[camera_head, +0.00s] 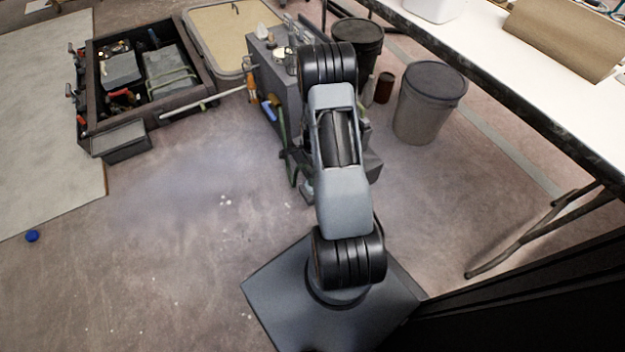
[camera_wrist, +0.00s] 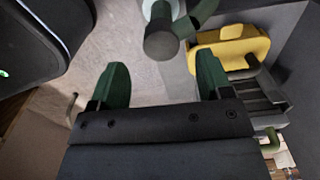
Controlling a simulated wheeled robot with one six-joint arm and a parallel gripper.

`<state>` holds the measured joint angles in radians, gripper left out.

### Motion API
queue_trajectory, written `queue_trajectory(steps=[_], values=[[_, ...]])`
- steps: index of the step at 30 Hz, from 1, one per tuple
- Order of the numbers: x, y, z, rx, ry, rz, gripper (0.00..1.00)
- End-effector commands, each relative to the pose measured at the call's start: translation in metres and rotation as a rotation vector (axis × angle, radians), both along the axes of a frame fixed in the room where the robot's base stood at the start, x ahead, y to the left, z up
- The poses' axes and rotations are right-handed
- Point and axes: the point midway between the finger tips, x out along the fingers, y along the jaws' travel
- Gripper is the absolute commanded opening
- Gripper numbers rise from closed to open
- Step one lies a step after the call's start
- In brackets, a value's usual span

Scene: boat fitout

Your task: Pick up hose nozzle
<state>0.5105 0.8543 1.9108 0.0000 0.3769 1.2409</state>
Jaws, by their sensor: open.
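My gripper (camera_wrist: 163,72) is open, its two dark green fingers spread apart and empty. A dark grey cylinder end with a greenish body and a green curved part, which looks like the hose nozzle (camera_wrist: 161,42), shows at the top of the wrist view. It lies just beyond the fingertips, between their lines, nearer the right finger. I see no clear contact with it. Its upper part is cut off by the frame. In the head view my arm hides most of the gripper area, and I cannot pick out the nozzle there.
A yellow object (camera_wrist: 235,46) sits close beside the right finger. In the head view a grey tool cart (camera_head: 268,88) stands behind my arm. A grey bucket (camera_head: 430,102) and a white-topped table (camera_head: 500,70) are at right. Open floor (camera_head: 170,210) lies left.

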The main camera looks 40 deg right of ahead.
Motion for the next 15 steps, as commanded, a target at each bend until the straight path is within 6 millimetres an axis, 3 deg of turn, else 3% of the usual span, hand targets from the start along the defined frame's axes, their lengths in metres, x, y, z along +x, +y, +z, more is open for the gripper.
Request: queue_trajectory(steps=[8, 15], values=[[0.0, 0.0, -0.014, 0.0, 0.0, 0.001, 0.72], [0.001, 0.0, -0.046, 0.0, 0.001, 0.001, 0.72]])
